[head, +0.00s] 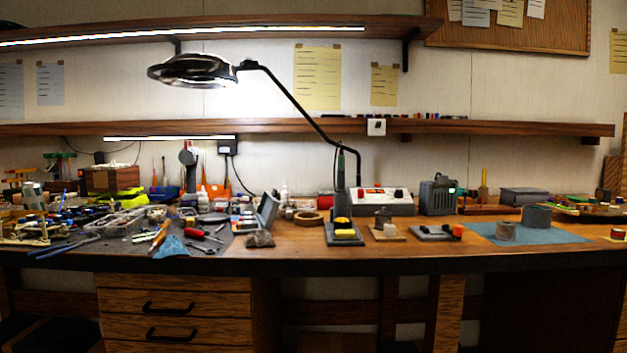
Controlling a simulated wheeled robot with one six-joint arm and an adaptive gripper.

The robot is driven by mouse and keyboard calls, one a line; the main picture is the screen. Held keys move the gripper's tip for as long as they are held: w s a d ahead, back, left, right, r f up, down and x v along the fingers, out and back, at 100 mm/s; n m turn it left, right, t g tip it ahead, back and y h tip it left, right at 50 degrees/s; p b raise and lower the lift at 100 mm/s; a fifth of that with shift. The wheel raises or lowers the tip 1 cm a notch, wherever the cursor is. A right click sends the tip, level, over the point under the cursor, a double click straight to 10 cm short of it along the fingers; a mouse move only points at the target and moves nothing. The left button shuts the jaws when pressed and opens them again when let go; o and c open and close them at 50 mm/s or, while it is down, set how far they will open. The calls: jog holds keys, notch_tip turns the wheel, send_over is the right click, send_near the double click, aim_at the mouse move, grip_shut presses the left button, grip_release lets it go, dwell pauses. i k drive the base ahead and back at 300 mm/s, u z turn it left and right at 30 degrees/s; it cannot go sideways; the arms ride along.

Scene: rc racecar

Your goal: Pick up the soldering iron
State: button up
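What looks like the soldering iron (341,170) stands upright near the middle of the bench, a slim dark shape with a greenish upper part. Its lower end goes down to a dark stand (345,239) with yellow pieces on it, near the bench's front edge. The lamp's thin black arm passes close behind it, so its exact outline is hard to tell. My gripper is not in view.
A wooden workbench (290,243) spans the view, with drawers below. Right of the stand are a white-fronted power box (385,201), small blocks and a blue mat (485,232). Tools clutter the left. A magnifier lamp (193,70) and a shelf (480,127) hang above.

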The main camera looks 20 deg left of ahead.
aim_at(341, 178)
jog(key=u, duration=1.3)
